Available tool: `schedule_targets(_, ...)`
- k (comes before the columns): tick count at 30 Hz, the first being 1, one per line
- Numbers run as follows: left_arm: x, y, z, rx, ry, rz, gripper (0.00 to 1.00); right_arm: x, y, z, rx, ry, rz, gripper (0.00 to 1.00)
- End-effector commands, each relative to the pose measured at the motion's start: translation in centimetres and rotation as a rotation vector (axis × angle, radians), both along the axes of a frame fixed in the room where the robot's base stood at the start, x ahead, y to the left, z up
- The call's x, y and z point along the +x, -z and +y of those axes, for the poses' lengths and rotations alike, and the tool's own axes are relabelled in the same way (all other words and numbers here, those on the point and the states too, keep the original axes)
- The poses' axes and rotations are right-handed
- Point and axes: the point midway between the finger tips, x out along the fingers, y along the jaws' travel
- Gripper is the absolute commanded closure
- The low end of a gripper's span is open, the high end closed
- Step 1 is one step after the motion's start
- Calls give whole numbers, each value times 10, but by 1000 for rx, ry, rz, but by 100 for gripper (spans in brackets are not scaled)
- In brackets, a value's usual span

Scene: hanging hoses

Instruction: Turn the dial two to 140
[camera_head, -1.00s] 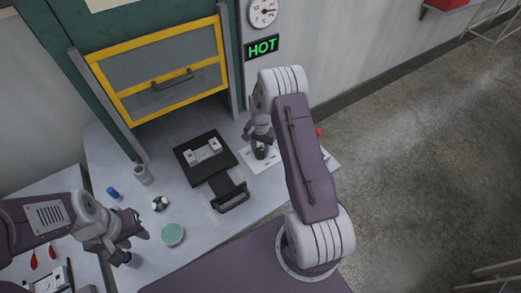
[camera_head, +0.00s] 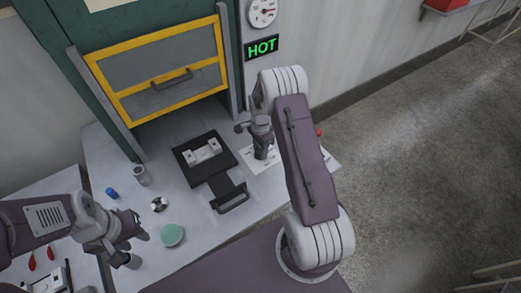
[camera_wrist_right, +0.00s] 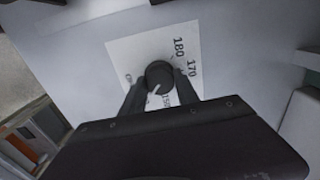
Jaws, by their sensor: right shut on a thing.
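The dial is a round black knob (camera_wrist_right: 159,72) with a white pointer, on a white scale sheet (camera_wrist_right: 125,52). In the right wrist view, the pointer aims down and slightly left. The marks 180 and 170 read clearly to its right; a lower mark looks like 150, and other marks are partly hidden by my gripper. My right gripper (camera_wrist_right: 160,92) has its fingers on both sides of the knob, shut on it. In the head view my right gripper (camera_head: 262,152) is over the white sheet (camera_head: 252,162). My left gripper (camera_head: 138,228) hovers at the table's left; its opening is unclear.
A black tray with a handle (camera_head: 229,197) sits left of the dial on the table. A cup (camera_head: 142,175), blue cap (camera_head: 112,193) and green disc (camera_head: 172,235) stand further left. A yellow-framed hatch (camera_head: 165,103), a lit HOT sign (camera_head: 262,47) and a gauge (camera_head: 262,12) are behind.

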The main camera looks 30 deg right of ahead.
Motion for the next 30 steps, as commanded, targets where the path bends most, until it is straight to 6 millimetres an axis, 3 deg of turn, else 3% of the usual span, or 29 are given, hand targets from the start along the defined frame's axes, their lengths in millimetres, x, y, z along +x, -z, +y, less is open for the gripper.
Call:
schedule_targets(12, 0, -1, 0, 0, 0, 0, 64, 4, -3, -1, -3, 7, -12, 100)
schedule_targets(13, 0, -1, 0, 0, 0, 0, 64, 4, -3, -1, -3, 7, -12, 60)
schedule_targets(15, 0, -1, 0, 0, 0, 0, 64, 3, -3, -1, -3, 6, -10, 41)
schedule_targets(25, 0, 1, 0, 0, 0, 0, 64, 2, -3, 0, -2, 6, -5, 41)
schedule_targets(30, 0, 7, 0, 0, 0, 0, 64, 3, -32, 0, -2, 6, -9, 41)
